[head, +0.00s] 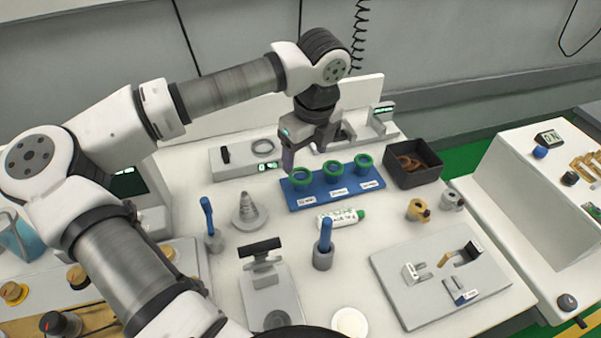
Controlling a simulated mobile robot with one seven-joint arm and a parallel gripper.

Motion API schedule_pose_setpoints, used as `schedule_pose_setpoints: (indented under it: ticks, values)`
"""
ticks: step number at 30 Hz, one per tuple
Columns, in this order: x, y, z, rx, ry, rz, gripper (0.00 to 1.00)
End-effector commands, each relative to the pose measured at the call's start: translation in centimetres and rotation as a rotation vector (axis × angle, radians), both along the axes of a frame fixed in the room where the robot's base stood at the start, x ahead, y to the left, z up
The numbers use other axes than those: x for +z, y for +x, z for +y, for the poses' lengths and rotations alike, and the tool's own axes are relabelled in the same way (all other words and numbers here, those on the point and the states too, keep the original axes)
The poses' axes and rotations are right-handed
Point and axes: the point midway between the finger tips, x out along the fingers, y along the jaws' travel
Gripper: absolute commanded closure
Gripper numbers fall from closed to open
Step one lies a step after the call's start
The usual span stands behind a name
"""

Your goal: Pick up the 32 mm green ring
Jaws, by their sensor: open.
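Three green rings sit in a row on a blue rack (318,200) with small white labels: a left ring (301,184), a middle ring (333,177) and a right ring (364,168). The label print is too small to read, so I cannot tell which ring is the 32 mm one. My gripper (305,155) points down, open, near the back of the rack by the left and middle rings. Its fingers look apart from the rings, but the height is hard to judge. I see nothing held between the fingers.
A dark box (413,168) with brown rings stands right of the rack. A grey device (236,160) is behind left. Some bare white worktop shows between them.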

Motion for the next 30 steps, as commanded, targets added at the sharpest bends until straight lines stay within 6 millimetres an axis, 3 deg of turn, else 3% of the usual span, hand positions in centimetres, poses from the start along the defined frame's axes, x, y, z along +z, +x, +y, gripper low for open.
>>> schedule_pose_setpoints:
  ticks: [12,20,30]
  values:
    - [-4.8,0.5,0.8,0.0,-0.002,0.002,0.3]
    - [-5.2,0.5,0.8,-0.001,0.0,0.0,0.3]
    - [-5.2,0.5,0.8,-0.001,0.0,0.0,0.72]
